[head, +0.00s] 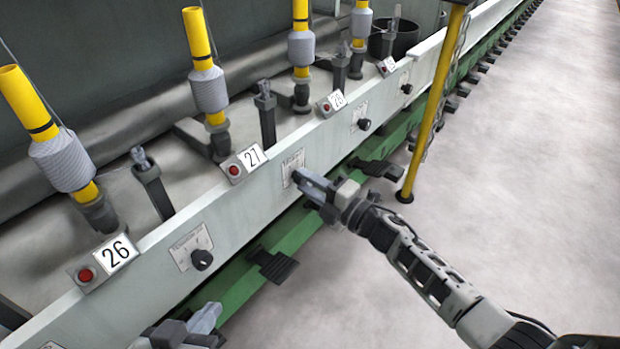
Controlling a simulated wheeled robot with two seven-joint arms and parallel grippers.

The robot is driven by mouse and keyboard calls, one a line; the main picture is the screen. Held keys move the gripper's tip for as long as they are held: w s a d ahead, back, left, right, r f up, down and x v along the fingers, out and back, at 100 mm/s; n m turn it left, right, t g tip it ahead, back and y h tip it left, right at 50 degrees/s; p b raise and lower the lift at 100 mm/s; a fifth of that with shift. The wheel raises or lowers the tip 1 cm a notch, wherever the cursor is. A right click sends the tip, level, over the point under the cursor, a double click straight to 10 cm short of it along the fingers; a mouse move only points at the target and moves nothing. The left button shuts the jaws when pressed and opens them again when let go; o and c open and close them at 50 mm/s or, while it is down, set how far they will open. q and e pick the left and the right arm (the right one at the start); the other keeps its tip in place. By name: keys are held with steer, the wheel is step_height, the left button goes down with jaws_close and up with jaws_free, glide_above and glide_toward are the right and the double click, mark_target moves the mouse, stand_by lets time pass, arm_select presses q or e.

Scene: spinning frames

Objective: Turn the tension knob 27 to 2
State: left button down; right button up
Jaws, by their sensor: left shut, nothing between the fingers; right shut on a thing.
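The number 27 sign (252,157) is on the pale rail, and a scale plate (292,163) is on the rail's front face to its right. My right gripper (302,179) is at the lower edge of this plate, shut on the tension knob 27. My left gripper (208,316) is shut and empty at the bottom of the head view, in front of the rail and apart from any knob.
Black knobs of the neighbouring stations stand at 26 (202,260) and 28 (364,124). A yellow post (428,105) with a chain stands right of my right gripper. A green beam (240,281) with black pedals (273,264) runs below the rail. The floor at right is clear.

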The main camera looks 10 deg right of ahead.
arm_select(q)
steer(key=shift+s+a+f+g+y+p, duration=0.2)
steer(key=shift+f+g+y+p, duration=0.1)
steer(key=shift+f+g+p, duration=0.3)
arm_select(e)
steer(key=m, duration=0.3)
arm_select(q)
steer(key=shift+w, duration=0.1)
arm_select(e)
steer(key=o, duration=1)
steer(key=shift+c, duration=0.2)
arm_select(q)
steer(key=shift+s+a+f+g+y+p, duration=0.3)
steer(key=shift+a+f+g+p, duration=0.1)
steer(key=shift+p, duration=0.75)
arm_select(e)
steer(key=v, duration=1.6)
arm_select(q)
steer(key=shift+s+d, duration=0.1)
arm_select(e)
steer(key=shift+s+a, duration=0.1)
